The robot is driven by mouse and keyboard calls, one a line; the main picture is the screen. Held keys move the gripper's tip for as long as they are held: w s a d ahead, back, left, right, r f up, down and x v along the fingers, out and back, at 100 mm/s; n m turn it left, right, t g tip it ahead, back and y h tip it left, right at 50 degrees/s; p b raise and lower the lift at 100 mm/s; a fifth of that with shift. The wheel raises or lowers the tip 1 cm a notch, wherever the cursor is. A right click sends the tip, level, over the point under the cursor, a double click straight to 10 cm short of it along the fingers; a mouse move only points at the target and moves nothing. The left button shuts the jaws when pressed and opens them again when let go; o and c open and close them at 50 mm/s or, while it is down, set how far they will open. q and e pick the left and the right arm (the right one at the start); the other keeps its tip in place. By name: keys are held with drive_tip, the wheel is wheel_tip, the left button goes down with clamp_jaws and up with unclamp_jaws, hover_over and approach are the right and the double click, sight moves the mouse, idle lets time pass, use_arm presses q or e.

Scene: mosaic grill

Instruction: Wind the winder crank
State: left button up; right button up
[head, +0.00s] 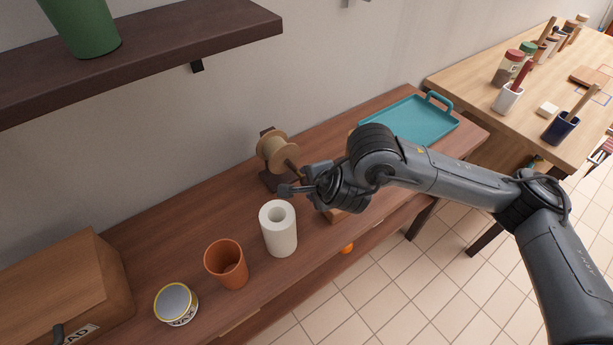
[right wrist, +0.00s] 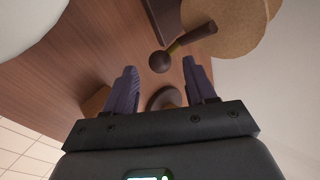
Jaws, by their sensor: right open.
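The winder stands on the brown wooden bench in the head view, with a tan spool (head: 276,150) on a dark stand. In the right wrist view the spool (right wrist: 238,28) is at the upper right. A dark crank (right wrist: 192,39) sticks out from it, with a round dark knob (right wrist: 159,62) at its end. My right gripper (head: 286,189) is beside the winder. In the right wrist view its fingers (right wrist: 160,82) are apart, and the knob appears between and just beyond the tips; contact cannot be told. My left gripper is not in view.
A white paper roll (head: 279,230) stands close to my right gripper. An orange cup (head: 227,265), a tin (head: 176,304) and a wooden box (head: 62,285) are further left. A teal tray (head: 410,122) lies at the right. A dark shelf (head: 165,48) overhangs the upper left.

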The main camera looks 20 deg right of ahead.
drive_tip(key=p+v, duration=0.3)
drive_tip(key=v, duration=0.3)
drive_tip(key=shift+p, duration=0.35)
